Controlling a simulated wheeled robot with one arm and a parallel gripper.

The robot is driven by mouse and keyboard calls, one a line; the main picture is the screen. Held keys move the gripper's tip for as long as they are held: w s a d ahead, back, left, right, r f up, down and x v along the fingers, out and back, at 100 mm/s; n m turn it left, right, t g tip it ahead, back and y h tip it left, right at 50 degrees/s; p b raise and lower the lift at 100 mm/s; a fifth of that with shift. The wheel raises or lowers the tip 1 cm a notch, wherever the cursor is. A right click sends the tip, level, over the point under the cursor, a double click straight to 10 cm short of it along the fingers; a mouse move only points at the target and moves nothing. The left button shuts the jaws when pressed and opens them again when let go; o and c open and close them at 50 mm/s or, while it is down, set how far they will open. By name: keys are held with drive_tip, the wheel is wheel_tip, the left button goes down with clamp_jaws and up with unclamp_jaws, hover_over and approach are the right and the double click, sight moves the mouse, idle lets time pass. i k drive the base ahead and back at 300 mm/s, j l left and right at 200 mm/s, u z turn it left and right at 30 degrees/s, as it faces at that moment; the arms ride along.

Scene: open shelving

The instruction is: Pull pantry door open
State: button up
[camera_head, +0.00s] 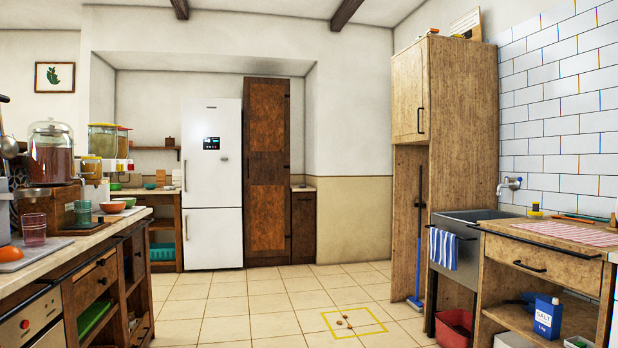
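A tall dark-brown wooden cabinet (267,215) stands at the back wall, right beside the white fridge. A tall light-wood cabinet (440,130) stands at the right. Its upper door (408,92) is shut and has a black vertical handle (421,121); the space below is open. I cannot tell from the view alone which of the two is the pantry. My gripper is not in view.
The tiled floor between the left counter (75,260) and the right sink unit (470,215) is clear, except for small brown bits inside a yellow floor square (345,322). A white fridge (213,240) is shut.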

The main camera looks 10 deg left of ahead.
sight(268, 221)
drive_tip(key=i+j+u, duration=0.25)
drive_tip(key=i, duration=0.15)
drive_tip(key=i+j+u, duration=0.15)
drive_tip(key=i+u, duration=0.15)
drive_tip(key=i, duration=0.15)
drive_tip(key=i+u, duration=0.35)
drive_tip(key=i, duration=3.1)
drive_tip(key=i+j, duration=0.1)
drive_tip(key=i, duration=1.3)
drive_tip(key=i+z, duration=0.1)
drive_tip(key=i, duration=1.25)
